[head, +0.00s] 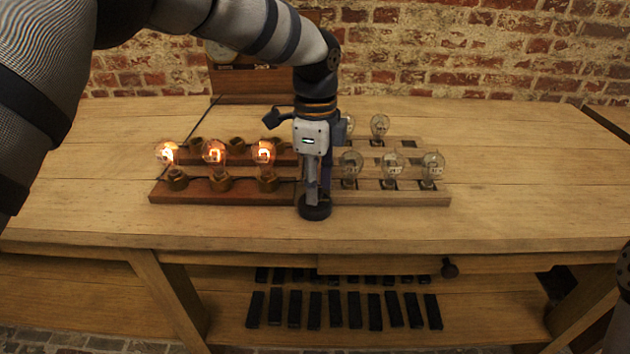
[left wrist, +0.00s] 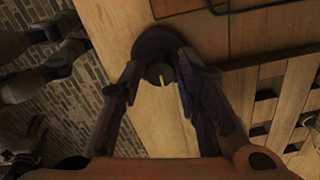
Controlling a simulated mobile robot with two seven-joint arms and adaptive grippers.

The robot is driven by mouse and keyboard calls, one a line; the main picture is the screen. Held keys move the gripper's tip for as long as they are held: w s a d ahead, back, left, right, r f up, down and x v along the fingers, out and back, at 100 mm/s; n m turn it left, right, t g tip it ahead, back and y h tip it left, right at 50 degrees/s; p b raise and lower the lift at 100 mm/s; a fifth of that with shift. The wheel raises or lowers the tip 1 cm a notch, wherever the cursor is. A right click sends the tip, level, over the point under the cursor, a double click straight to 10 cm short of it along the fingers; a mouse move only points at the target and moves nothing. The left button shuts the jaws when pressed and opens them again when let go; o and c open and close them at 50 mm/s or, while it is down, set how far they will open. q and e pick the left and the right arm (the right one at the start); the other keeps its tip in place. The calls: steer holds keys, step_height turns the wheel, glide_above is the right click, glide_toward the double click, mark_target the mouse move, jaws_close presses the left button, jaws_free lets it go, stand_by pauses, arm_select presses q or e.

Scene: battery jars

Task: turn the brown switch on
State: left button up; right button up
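The switch (head: 315,211) is a dark brown round base on the table, at the front edge of the bulb boards. In the left wrist view the switch (left wrist: 156,43) shows a round knob with a small yellowish mark pointing toward the wrist. My left gripper (head: 312,190) points straight down over it. In the left wrist view the left gripper (left wrist: 159,76) is open, with one finger on each side of the knob. I cannot tell whether the fingers touch it. The gripper hides part of the switch in the head view.
Three glowing bulbs (head: 213,152) stand on the reddish-brown board (head: 220,196) at left. Several unlit bulbs (head: 392,166) stand on the paler board (head: 415,200) at right. The table (head: 510,190) is clear at both ends. Several black blocks (head: 335,308) lie on the lower shelf.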

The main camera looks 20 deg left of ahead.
arm_select(q)
steer(key=shift+o, duration=0.3)
step_height(320, 180, up, 12)
stand_by(0.4)
